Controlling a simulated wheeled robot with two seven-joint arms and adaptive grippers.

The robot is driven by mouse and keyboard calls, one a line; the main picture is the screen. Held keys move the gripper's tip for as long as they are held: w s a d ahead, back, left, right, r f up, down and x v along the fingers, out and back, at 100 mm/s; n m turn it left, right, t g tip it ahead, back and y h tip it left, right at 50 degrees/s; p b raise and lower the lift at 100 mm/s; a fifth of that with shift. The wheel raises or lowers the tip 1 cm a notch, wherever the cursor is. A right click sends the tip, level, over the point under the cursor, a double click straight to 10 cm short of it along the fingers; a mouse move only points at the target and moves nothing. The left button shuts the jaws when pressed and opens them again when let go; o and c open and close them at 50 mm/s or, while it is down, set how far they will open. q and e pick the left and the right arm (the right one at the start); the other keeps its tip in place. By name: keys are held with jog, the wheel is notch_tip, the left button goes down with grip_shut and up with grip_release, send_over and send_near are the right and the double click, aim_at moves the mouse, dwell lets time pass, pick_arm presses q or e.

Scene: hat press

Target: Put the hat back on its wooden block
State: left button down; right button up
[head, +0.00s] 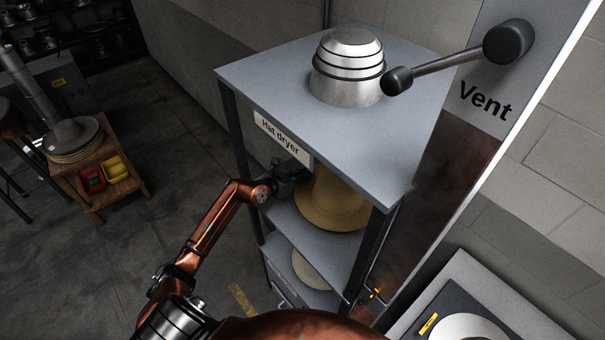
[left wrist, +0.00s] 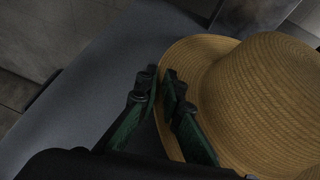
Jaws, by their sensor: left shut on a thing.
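The straw hat (head: 335,203), tan with a wide brim and round crown, is on the upper shelf under the top board of the hat dryer. In the left wrist view the hat (left wrist: 265,95) fills the right side. My left gripper (head: 292,170) reaches into the dryer from the left. In the left wrist view its dark fingers (left wrist: 160,85) are shut on the edge of the hat's brim. The top board hides part of the hat in the head view. I cannot make out a wooden block for certain. My right gripper is not in view.
The hat dryer's top board (head: 275,85) carries a metal hat-shaped form (head: 348,68). A pale round thing (head: 308,270) lies on the shelf below. A vent panel with a lever (head: 450,62) stands at right. A wooden cart (head: 95,165) stands at left; floor between is clear.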

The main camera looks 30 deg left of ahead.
pick_arm(q)
jog(key=c, duration=2.1)
grip_release()
jog(key=shift+f, duration=0.1)
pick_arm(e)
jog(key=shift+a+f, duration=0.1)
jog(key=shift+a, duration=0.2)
